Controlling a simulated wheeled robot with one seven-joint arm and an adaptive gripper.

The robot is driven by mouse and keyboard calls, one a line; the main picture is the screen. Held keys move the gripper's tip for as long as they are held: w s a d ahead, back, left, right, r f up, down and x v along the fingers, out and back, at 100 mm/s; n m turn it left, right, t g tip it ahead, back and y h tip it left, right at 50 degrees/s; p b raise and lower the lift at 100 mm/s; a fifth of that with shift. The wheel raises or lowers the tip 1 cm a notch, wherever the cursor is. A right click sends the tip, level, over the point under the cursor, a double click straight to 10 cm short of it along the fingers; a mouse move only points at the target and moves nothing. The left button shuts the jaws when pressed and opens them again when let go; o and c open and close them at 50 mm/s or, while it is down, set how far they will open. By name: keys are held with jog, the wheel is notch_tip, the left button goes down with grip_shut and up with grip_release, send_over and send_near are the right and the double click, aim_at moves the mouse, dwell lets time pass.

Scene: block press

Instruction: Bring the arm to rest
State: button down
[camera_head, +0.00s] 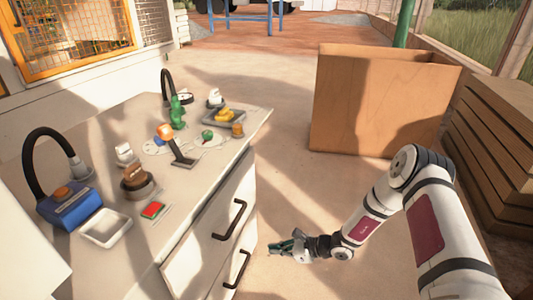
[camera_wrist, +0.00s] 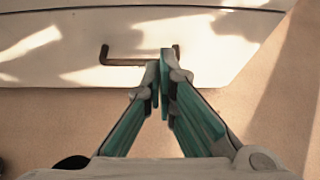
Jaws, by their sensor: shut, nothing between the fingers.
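My gripper (camera_head: 272,246) hangs low in front of the white drawer cabinet, to the right of its dark handles. My arm reaches down to it from the right side of the picture. In the wrist view my gripper (camera_wrist: 161,72) is shut and empty, its green fingers pressed together at the tips. Beyond the tips is a dark drawer handle (camera_wrist: 125,62) on the cabinet front. The fingertips overlap the handle in that view; I cannot tell whether they touch it.
The cabinet top (camera_head: 215,172) holds a blue device (camera_head: 70,207), a white tray (camera_head: 105,228), a green figure (camera_head: 177,112) and several small items. A large wooden box (camera_head: 365,105) stands behind my arm. Stacked brown boards (camera_head: 495,150) are at the right. The floor between is clear.

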notch_tip(320, 180, up, 11)
jog(key=n+g, duration=0.2)
jog(key=n, duration=0.2)
jog(key=s+r+n+g+h, duration=0.15)
jog(key=s+r+n, duration=0.4)
jog(key=r, duration=0.75)
jog(key=s+r+n+g+h, duration=0.15)
jog(key=s+r+n, duration=0.4)
jog(key=r, duration=0.65)
jog(key=s+d+r+n+h, duration=0.25)
jog(key=s+r, duration=0.25)
jog(key=s, duration=0.3)
jog(key=s+d+r+n+h, duration=0.1)
jog(key=s+d+r+n, duration=0.15)
jog(key=s+r, duration=0.4)
jog(key=s+d+n+t+h, duration=0.1)
jog(key=s+d+h, duration=0.1)
jog(key=s+d, duration=0.45)
jog(key=s+d+n+h, duration=0.1)
jog(key=s+d+h, duration=0.25)
jog(key=s, duration=0.65)
notch_tip(320, 180, up, 28)
jog(key=t+p, duration=0.4)
jog(key=p, duration=2.3)
jog(key=shift+w+d+r+y, duration=0.15)
jog(key=shift+d+r+y, duration=0.1)
jog(key=shift+y, duration=0.15)
